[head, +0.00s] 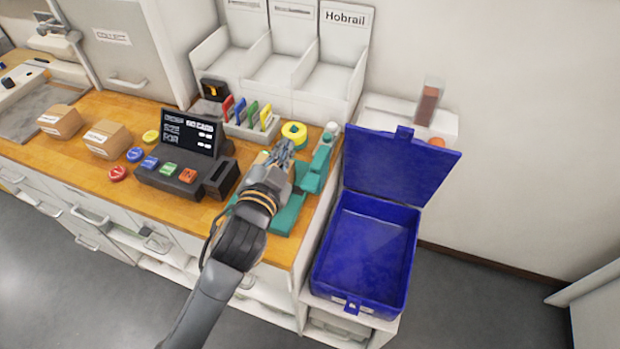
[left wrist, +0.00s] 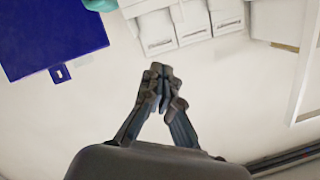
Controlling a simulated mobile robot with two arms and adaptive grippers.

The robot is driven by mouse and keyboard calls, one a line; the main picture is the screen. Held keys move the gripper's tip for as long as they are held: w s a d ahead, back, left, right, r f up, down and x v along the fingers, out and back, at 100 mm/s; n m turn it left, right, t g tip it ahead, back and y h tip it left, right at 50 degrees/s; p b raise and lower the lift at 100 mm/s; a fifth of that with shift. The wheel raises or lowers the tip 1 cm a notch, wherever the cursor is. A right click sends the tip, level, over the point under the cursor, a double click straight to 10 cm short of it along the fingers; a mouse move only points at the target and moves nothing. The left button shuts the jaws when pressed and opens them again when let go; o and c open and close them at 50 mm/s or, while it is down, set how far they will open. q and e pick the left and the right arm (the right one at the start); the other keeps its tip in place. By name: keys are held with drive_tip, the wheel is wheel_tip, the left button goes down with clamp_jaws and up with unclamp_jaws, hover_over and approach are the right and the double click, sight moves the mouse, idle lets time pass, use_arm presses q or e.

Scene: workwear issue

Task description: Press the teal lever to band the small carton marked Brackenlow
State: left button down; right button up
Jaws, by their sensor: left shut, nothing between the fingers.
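A teal device with a lever (head: 315,170) stands at the right end of the wooden bench, partly hidden behind my left arm. My left gripper (head: 283,150) is shut and empty, just left of the teal upright and apparently above the device; I cannot tell whether it touches. In the left wrist view the fingertips (left wrist: 160,73) are together, with a teal edge (left wrist: 100,4) at the top. Two small cartons, one at far left (head: 60,122) and one beside it (head: 107,140), sit on the bench; their labels are too small to read. My right gripper is not in view.
An open blue box (head: 362,303) stands right of the bench. A dark terminal (head: 188,135) with coloured buttons, a holder with coloured tags (head: 250,130) and a yellow ring (head: 294,131) are near the device. White bins (head: 335,80) stand behind.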

use_arm(q)
drive_tip(key=s+d+r+m+g+h, duration=0.1)
drive_tip(key=s+d+r+m+h, duration=0.2)
drive_tip(key=d+r+m+h, duration=1.35)
drive_tip(key=s+d+f+m+g, duration=0.1)
drive_tip(key=s+d+m+g, duration=0.45)
drive_tip(key=m+g, duration=0.4)
drive_tip(key=s+d+m+g, duration=0.5)
drive_tip(key=d+m+g, duration=0.25)
drive_tip(key=m, duration=0.25)
drive_tip(key=w+a+f+m+g+y, duration=0.1)
drive_tip(key=a+f+m+y, duration=0.1)
drive_tip(key=f+m+y, duration=0.4)
drive_tip(key=w+a+f+m+g+y, duration=0.1)
drive_tip(key=a+f+m+y, duration=0.15)
drive_tip(key=f+y, duration=0.45)
drive_tip(key=w+a+f+t+y, duration=0.1)
drive_tip(key=w+a+y, duration=0.3)
drive_tip(key=a, duration=0.5)
drive_tip(key=w+a+f+t+y, duration=0.1)
drive_tip(key=w+a+y, duration=0.3)
drive_tip(key=w+a, duration=0.4)
drive_tip(key=shift+w+a+f+m+t, duration=0.15)
drive_tip(key=shift+w+a+m+t, duration=0.15)
drive_tip(key=shift+a+t, duration=0.5)
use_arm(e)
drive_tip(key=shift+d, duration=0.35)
use_arm(q)
drive_tip(key=shift+s+d+f, duration=0.1)
